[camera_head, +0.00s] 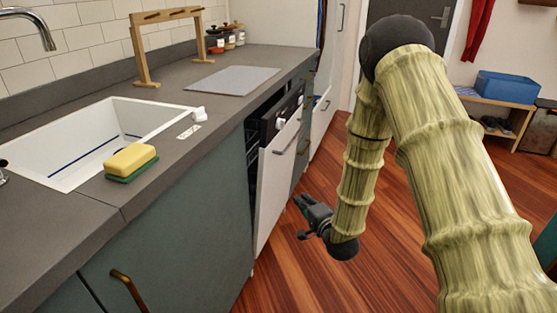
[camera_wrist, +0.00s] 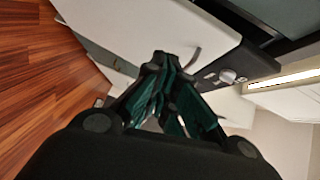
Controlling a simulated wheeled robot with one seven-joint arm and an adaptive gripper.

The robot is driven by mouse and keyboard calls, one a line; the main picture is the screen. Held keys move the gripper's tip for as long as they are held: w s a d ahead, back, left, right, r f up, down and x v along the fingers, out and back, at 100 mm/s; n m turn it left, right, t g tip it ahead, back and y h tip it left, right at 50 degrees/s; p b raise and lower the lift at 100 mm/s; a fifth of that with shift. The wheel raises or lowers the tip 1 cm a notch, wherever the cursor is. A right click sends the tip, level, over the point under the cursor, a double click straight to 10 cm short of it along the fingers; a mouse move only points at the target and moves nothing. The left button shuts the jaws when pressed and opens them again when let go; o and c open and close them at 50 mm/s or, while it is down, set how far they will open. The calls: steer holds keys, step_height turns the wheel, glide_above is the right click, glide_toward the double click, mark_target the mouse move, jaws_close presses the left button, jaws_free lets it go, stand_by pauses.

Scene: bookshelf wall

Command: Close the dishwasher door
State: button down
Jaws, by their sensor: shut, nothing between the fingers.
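The dishwasher door (camera_head: 276,184) is a pale white panel under the counter. It is tilted a little outward at its top, with a dark gap along its left side. A dark handle (camera_head: 287,137) sits near its top edge.
The grey counter (camera_head: 190,140) holds a white sink (camera_head: 150,115), a yellow and green sponge (camera_head: 131,161), a grey mat (camera_head: 233,80) and a wooden stand (camera_head: 140,50). Open wooden floor (camera_head: 300,275) lies before the cabinets. A low bench with a blue box (camera_head: 507,87) stands at the far right.

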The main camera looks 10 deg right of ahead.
steer(key=m+t, duration=0.2)
glide_toward(273, 148)
steer(key=shift+y, duration=0.4)
steer(key=shift+b+x, duration=1.3)
steer(key=shift+x, duration=0.75)
steer(key=shift+w, duration=0.1)
